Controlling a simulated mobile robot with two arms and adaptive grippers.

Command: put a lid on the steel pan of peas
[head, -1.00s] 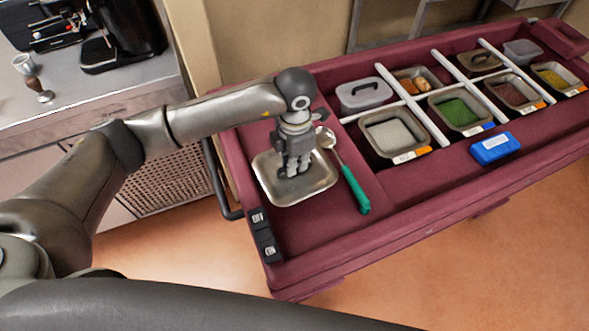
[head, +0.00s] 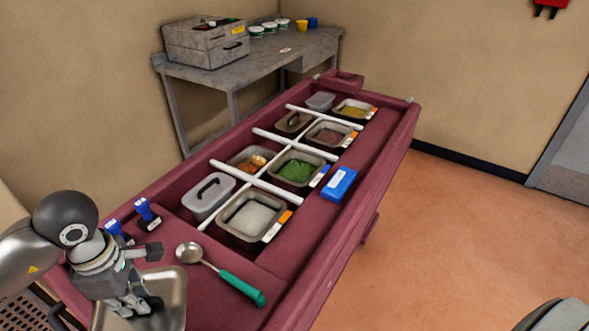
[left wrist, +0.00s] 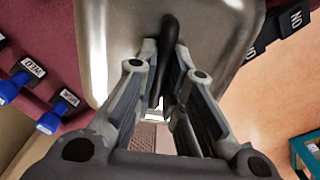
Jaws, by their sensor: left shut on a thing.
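A steel lid (head: 174,292) with rounded corners lies at the near left end of the maroon cart in the head view. It also fills the upper part of the left wrist view (left wrist: 215,35). My left gripper (head: 140,305) is over it, shut on its black handle (left wrist: 166,45), which shows between the fingers in the left wrist view. The steel pan of peas (head: 295,170), filled with green, sits uncovered in a cart compartment near the middle. My right gripper is not in view.
A ladle (head: 225,275) with a green handle lies right of the lid. Blue stamps (head: 147,214) stand behind. A grey handled container (head: 208,194), a pan of white grains (head: 250,217) and a blue box (head: 339,183) surround the peas. White dividers (head: 262,184) separate compartments.

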